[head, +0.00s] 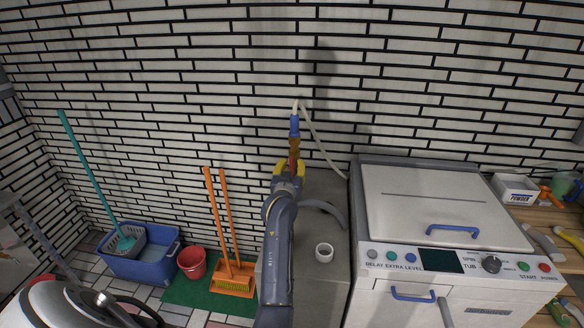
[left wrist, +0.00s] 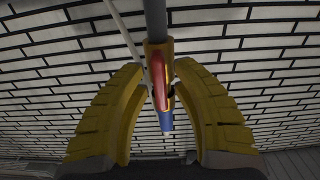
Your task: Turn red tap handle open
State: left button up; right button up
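The tap is on the brick wall behind the grey counter, with a blue part (head: 295,127) at the top in the head view. Its slim red handle (left wrist: 159,82) shows in the left wrist view against a brass-coloured body, with the blue part (left wrist: 166,122) below it in the picture. My left gripper (head: 290,165) is at the tap. In the left wrist view, its yellow fingers (left wrist: 160,67) stand apart on either side of the red handle, with gaps visible on both sides. The gripper hides part of the tap in the head view. My right gripper is not in view.
A pale hose (head: 322,147) runs from the tap toward the washing machine (head: 425,200) at the right.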

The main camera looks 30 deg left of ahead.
pick_arm(q)
jog(key=shift+o, duration=0.4)
jog(key=shift+r, duration=0.1)
notch_tip(320, 180, up, 10)
jog(key=shift+f, duration=0.1)
dwell(0.6)
